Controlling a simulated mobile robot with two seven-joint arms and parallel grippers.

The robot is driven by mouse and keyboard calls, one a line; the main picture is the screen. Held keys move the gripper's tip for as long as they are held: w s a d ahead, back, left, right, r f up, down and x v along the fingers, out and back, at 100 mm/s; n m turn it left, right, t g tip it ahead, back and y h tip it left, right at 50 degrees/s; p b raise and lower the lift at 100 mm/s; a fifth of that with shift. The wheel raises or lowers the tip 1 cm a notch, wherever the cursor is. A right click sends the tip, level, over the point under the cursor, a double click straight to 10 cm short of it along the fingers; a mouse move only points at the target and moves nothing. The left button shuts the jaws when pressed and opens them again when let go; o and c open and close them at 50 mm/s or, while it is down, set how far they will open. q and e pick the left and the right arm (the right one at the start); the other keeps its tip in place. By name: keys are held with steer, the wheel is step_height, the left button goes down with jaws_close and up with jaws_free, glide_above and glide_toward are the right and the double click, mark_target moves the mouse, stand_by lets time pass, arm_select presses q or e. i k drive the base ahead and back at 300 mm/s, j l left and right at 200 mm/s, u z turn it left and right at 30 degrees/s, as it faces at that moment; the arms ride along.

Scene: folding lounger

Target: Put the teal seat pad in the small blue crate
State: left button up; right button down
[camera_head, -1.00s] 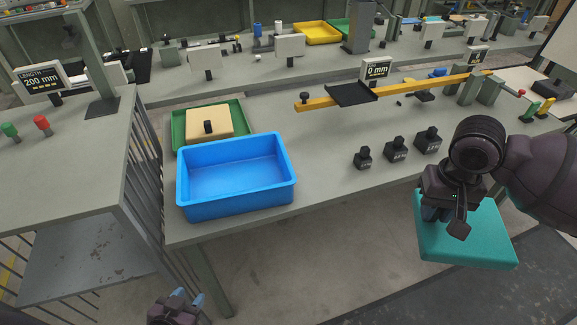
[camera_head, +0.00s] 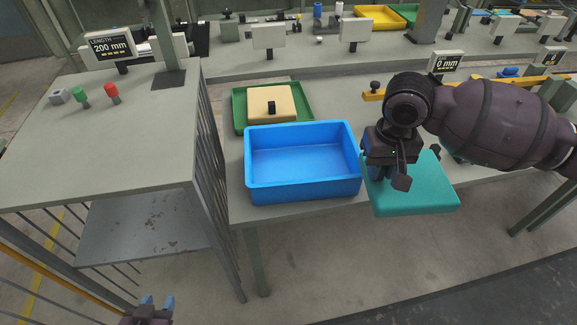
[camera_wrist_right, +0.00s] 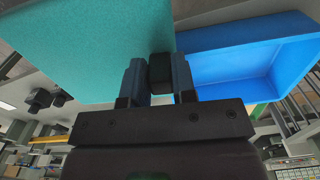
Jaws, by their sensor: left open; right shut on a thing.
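The teal seat pad (camera_head: 425,188) is a flat square slab with a dark grip block, held roughly level just right of the blue crate. My right gripper (camera_head: 393,172) is shut on the pad's dark block; the right wrist view shows the fingers (camera_wrist_right: 158,78) on both sides of it, with the pad (camera_wrist_right: 85,45) beside them. The small blue crate (camera_head: 305,190) stands empty at the table's front edge; it also shows in the right wrist view (camera_wrist_right: 225,62). My left gripper (camera_head: 152,306) is open and empty, low at the bottom left edge.
A green tray (camera_head: 240,108) with a tan block (camera_head: 285,100) lies behind the crate. A grey bench (camera_head: 110,135) with a railing stands to the left. A balance beam and display (camera_head: 446,66) stand at the back right.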

mark_target(301, 171)
steer(key=i+j, duration=0.15)
steer(key=j, duration=0.25)
steer(key=i+j, duration=0.1)
steer(key=j, duration=0.35)
steer(key=i+j, duration=0.15)
steer(key=j, duration=0.25)
